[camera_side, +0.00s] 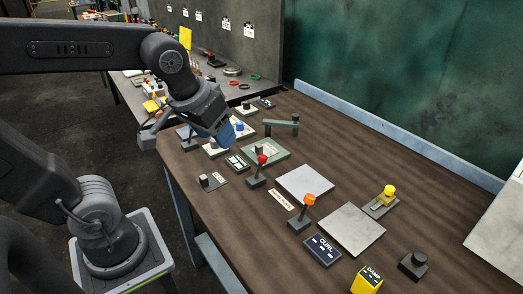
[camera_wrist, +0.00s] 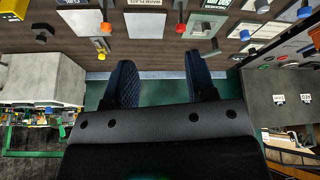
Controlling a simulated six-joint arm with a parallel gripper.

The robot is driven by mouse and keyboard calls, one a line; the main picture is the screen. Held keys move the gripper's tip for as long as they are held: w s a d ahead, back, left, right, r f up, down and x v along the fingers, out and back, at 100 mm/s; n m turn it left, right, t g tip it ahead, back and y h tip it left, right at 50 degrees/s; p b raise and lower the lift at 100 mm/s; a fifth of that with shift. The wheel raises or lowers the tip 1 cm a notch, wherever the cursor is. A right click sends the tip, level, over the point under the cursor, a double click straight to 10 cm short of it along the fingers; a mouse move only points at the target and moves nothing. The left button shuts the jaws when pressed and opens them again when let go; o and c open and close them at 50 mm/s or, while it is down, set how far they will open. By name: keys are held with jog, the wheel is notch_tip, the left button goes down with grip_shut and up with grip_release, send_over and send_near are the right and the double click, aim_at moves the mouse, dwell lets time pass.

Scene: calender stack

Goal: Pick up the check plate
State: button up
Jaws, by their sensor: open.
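Two flat grey square plates lie on the brown table: one nearer the middle (camera_side: 306,182) and one closer to the front right (camera_side: 351,229). I cannot tell from any readable label which is the check plate. Both appear at the top of the wrist view, one at the left (camera_wrist: 82,21) and one beside it (camera_wrist: 145,25). My gripper (camera_side: 188,137) is open above the table's left part, left of both plates and apart from them. In the wrist view its two dark blue pads (camera_wrist: 161,85) stand wide apart with nothing between them.
A yellow-knobbed block (camera_side: 388,191), a CURL box (camera_side: 322,249) and a yellow DAMP box (camera_side: 367,280) are near.

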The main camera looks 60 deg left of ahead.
jog(key=w+a+f+n+g+y, duration=0.1)
jog(key=w+a+n, duration=0.25)
jog(key=w, duration=0.25)
jog(key=w+a+f+n+g+y, duration=0.1)
jog(key=w+a+n, duration=0.1)
jog(key=w+n, duration=0.3)
jog(key=n+g+y, duration=0.2)
jog(key=n+g, duration=0.1)
jog(key=n, duration=0.4)
send_near(258, 145)
jog(key=shift+m, duration=0.25)
jog(key=x, duration=0.9)
jog(key=shift+a+f, duration=0.1)
jog(key=shift+f, duration=0.2)
grip_shut()
jog(key=shift+r, duration=0.1)
